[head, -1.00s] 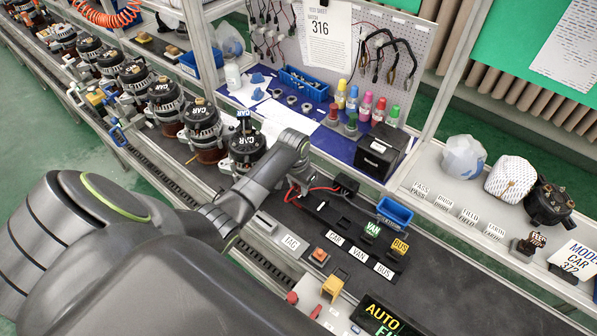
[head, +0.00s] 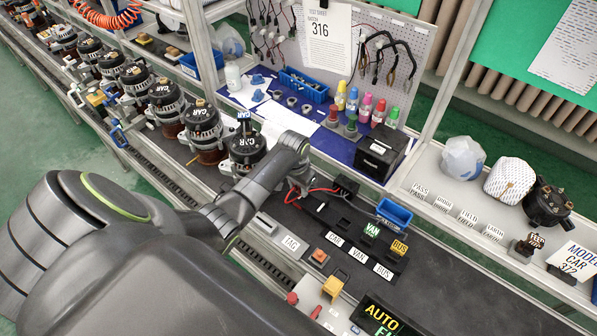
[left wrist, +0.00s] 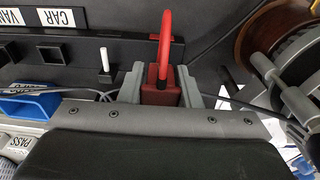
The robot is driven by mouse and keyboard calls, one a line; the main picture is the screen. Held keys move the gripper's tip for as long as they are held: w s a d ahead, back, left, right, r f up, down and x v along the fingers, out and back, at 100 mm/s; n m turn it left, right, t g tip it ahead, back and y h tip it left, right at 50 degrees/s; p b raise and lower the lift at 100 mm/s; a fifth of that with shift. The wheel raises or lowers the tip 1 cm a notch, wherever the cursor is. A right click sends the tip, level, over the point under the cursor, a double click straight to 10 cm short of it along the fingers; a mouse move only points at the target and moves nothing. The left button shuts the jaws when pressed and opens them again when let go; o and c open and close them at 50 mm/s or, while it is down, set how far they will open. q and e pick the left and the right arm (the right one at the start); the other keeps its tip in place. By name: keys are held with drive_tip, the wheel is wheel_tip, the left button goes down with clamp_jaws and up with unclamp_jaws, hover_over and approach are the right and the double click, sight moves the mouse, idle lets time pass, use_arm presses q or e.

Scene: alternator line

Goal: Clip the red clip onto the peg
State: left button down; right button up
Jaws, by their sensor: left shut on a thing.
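My left gripper (left wrist: 160,88) is shut on the dark red body of the red clip (left wrist: 163,92), with a grey finger on each side. A red lead loops up from the clip in the left wrist view. A thin white peg (left wrist: 104,61) stands upright on a dark surface, left of the gripper and apart from the clip. I cannot make out the peg there. My right gripper is not in view.
An alternator (head: 247,150) stands just left of the left gripper, several more behind it. A black rack with CAR, VAN and BUS labels (head: 358,254) and a blue bin (head: 394,212) lie to the right. The dark belt further right is clear.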

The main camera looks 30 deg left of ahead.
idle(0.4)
use_arm(q)
drive_tip(key=shift+p, duration=0.35)
drive_tip(key=shift+f+b, duration=0.85)
drive_tip(key=shift+f, duration=0.45)
drive_tip(key=c, duration=1)
unclamp_jaws()
drive_tip(key=shift+o, duration=0.2)
drive_tip(key=shift+r, duration=0.15)
wheel_tip(320, 180, up, 17)
drive_tip(key=s+b, duration=0.1)
drive_tip(key=b, duration=0.1)
drive_tip(key=shift+s+a, duration=0.15)
drive_tip(key=shift+s, duration=0.1)
